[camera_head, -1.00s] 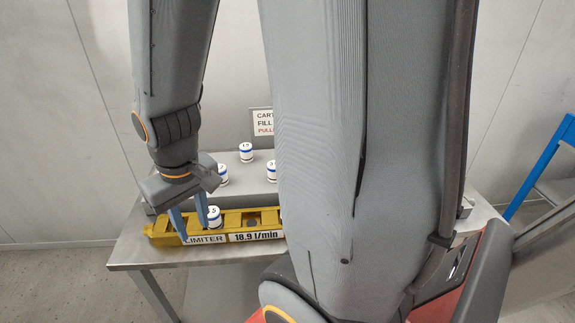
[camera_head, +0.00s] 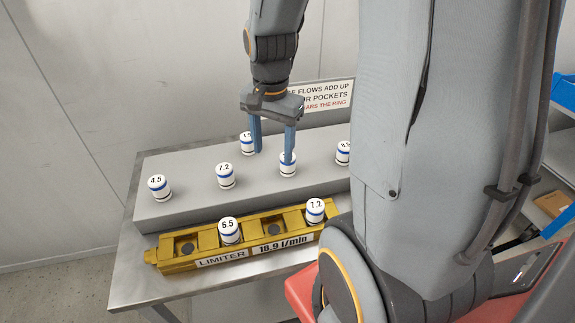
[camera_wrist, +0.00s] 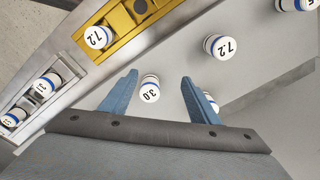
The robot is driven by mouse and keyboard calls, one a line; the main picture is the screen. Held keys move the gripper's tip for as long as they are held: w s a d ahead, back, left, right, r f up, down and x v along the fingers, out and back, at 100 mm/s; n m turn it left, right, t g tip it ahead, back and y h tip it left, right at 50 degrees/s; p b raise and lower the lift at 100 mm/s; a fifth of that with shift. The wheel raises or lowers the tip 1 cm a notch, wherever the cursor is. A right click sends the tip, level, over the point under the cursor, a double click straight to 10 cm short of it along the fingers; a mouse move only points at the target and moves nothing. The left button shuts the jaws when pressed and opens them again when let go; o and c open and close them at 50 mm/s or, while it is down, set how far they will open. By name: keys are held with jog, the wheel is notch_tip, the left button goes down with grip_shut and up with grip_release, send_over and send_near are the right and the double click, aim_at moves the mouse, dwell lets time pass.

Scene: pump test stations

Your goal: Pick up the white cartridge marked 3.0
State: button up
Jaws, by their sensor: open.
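The white cartridge marked 3.0 (camera_wrist: 149,90), with a blue band, stands on the grey raised block (camera_head: 172,208). In the wrist view it appears between my two fingers, nearer the left one. In the head view the cartridge (camera_head: 287,170) is partly covered by my right finger and its mark is hard to read. My gripper (camera_head: 273,156) is open with both blue fingers pointing down at it. It also shows in the wrist view (camera_wrist: 160,77). I cannot tell how far the fingertips are above the block.
Cartridges 4.5 (camera_head: 159,188), 7.2 (camera_head: 225,176) and others share the block. One (camera_head: 247,143) stands close by my left finger. In front, the yellow limiter holder (camera_head: 172,266) holds 6.5 (camera_head: 229,231) and another 7.2 (camera_head: 315,210). A sign (camera_head: 325,97) stands behind.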

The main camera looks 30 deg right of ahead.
jog(key=d+m, duration=0.2)
jog(key=w+d+m, duration=0.1)
jog(key=m, duration=0.1)
jog(key=w+d+m, duration=0.1)
jog(key=d+m, duration=0.1)
jog(key=m, duration=0.1)
jog(key=shift+w+d+f+g+b, duration=0.1)
jog(key=shift+d+f+g+b, duration=0.15)
jog(key=shift+d+g+b, duration=0.05)
jog(key=shift+d+f, duration=0.1)
jog(key=shift+f, duration=0.1)
jog(key=f+p, duration=0.1)
jog(key=f, duration=0.2)
jog(key=f+p, duration=0.1)
jog(key=f, duration=0.2)
jog(key=shift+s+a, duration=0.2)
jog(key=shift+w+f, duration=0.1)
jog(key=shift+f, duration=0.6)
jog(key=c, duration=1.2)
jog(key=shift+c, duration=0.2)
jog(key=shift+r, duration=0.1)
